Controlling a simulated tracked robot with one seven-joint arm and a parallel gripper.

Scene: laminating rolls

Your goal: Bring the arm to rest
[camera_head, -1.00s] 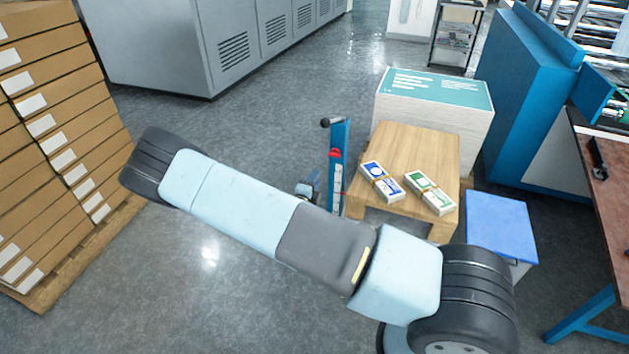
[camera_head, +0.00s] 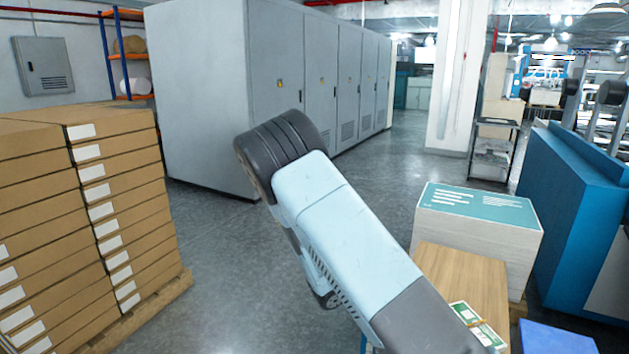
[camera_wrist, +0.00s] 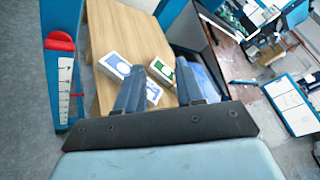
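My arm (camera_head: 345,225) reaches from the lower right up to the left in the head view, with its dark joint at the upper end. My gripper (camera_wrist: 160,82) shows in the wrist view with its two blue-grey fingers apart and nothing visibly held between them. It is above a wooden table (camera_wrist: 125,35). A blue-and-white banded pack (camera_wrist: 113,65) and a green-and-white pack (camera_wrist: 159,71) lie on that table, partly behind the fingers. In the head view, the table (camera_head: 455,268) and green pack (camera_head: 478,327) show; the gripper and blue pack are not visible.
Stacked cartons (camera_head: 95,215) stand on a pallet at left. Grey cabinets (camera_head: 280,85) stand behind the arm. A white block with a teal top (camera_head: 480,235), a blue machine (camera_head: 575,200) and a blue-topped box (camera_head: 550,338) are at right. Open floor lies in the middle.

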